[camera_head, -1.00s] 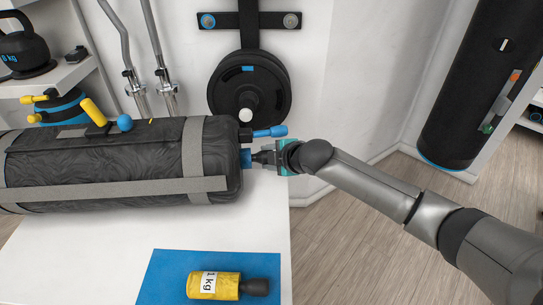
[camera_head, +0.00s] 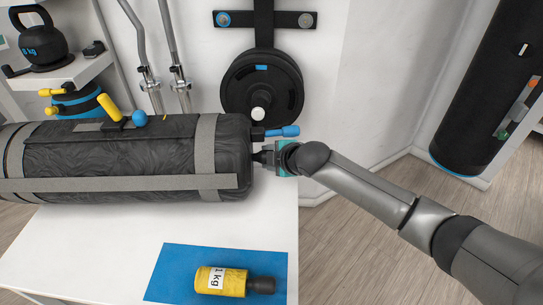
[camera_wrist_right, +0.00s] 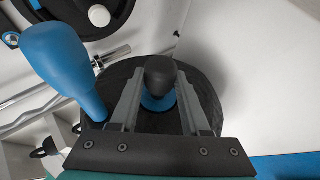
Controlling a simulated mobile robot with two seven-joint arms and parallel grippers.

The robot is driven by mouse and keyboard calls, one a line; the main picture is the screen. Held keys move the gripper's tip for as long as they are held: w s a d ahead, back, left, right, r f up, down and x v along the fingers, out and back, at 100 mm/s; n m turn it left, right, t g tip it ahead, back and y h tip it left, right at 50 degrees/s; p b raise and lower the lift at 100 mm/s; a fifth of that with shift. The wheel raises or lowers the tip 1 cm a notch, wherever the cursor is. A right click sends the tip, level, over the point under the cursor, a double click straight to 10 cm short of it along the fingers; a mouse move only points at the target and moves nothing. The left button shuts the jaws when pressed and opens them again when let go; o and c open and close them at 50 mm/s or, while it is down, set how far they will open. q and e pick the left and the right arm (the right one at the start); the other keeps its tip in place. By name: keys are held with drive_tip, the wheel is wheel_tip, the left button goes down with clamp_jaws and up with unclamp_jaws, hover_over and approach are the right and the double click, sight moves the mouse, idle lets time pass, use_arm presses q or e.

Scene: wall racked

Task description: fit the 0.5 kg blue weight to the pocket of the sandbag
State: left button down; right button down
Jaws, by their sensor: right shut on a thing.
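The black sandbag (camera_head: 125,160) with grey straps lies along the white table. Its end face (camera_wrist_right: 205,85) shows in the right wrist view. My right gripper (camera_head: 265,157) is at the bag's right end, shut on the black grip of the blue weight (camera_wrist_right: 158,103). In the right wrist view the black grip sits between the fingers, with a blue rim against the bag's end. In the head view no blue of the weight shows between gripper and bag, so its body seems inside the end pocket. The pocket's opening is hidden. My left gripper is out of view.
A blue-handled piece (camera_head: 282,131) sticks out just above my right gripper, and looms close in the wrist view (camera_wrist_right: 62,70). A yellow 1 kg weight (camera_head: 220,281) lies on a blue mat (camera_head: 175,271). A black plate (camera_head: 285,90) hangs on the wall behind.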

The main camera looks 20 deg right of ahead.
drive_tip(key=shift+w+a+r, duration=0.1)
drive_tip(key=shift+r, duration=0.05)
drive_tip(key=c, duration=0.5)
unclamp_jaws()
drive_tip(key=shift+c, duration=0.2)
drive_tip(key=shift+o, duration=1.2)
drive_tip(key=shift+f, duration=0.25)
drive_tip(key=p+v, duration=0.3)
drive_tip(key=v, duration=1.2)
drive_tip(key=shift+r+p, duration=0.2)
drive_tip(key=shift+p, duration=0.1)
